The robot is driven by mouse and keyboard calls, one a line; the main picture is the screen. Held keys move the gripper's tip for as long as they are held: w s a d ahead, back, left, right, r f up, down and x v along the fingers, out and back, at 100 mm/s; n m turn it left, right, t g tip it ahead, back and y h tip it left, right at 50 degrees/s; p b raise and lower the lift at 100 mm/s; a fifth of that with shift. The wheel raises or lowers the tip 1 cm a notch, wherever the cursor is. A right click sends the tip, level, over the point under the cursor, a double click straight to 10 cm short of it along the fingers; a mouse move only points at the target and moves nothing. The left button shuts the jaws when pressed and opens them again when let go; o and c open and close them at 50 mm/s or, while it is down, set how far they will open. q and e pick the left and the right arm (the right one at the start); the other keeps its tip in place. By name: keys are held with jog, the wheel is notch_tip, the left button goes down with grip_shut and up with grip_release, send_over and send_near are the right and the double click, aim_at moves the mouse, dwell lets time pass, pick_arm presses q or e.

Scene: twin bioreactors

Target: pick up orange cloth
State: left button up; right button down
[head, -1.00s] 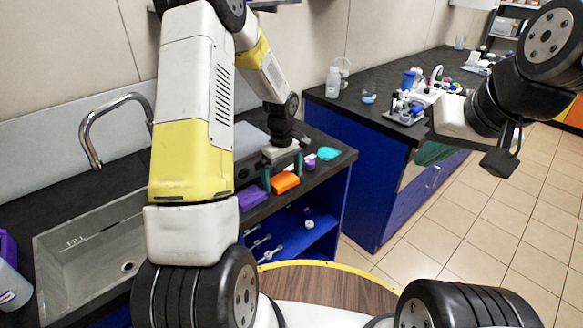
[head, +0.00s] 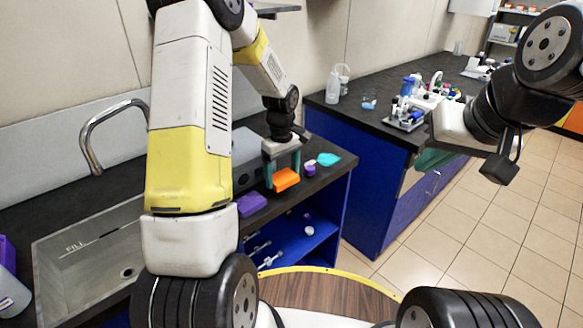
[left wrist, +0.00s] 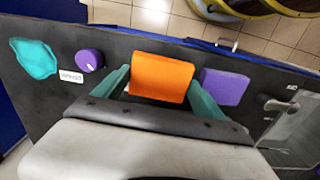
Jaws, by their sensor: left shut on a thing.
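The orange cloth (head: 286,180) is a folded block held between the teal fingers of my left gripper (head: 283,174). It appears slightly above the dark counter by the sink. In the left wrist view the orange cloth (left wrist: 161,78) sits between the two fingers of the left gripper (left wrist: 163,90), which are shut on it. My right gripper (head: 437,155) is at the right of the head view, away from the cloth, with a teal finger partly showing; its opening is hidden.
A purple cloth (head: 251,204) lies beside the orange one. A teal cloth (head: 328,160) and a purple-capped item (head: 309,167) lie on the other side. The sink (head: 90,250) is to the left. A second counter (head: 385,105) holds bottles and lab items.

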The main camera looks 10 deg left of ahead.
pick_arm(q)
jog(key=s+d, duration=0.2)
jog(key=s, duration=0.5)
jog(key=s+d+r, duration=0.1)
jog(key=s+d, duration=0.2)
jog(key=s, duration=0.5)
jog(key=shift+r, duration=0.3)
jog(key=shift+s, duration=0.1)
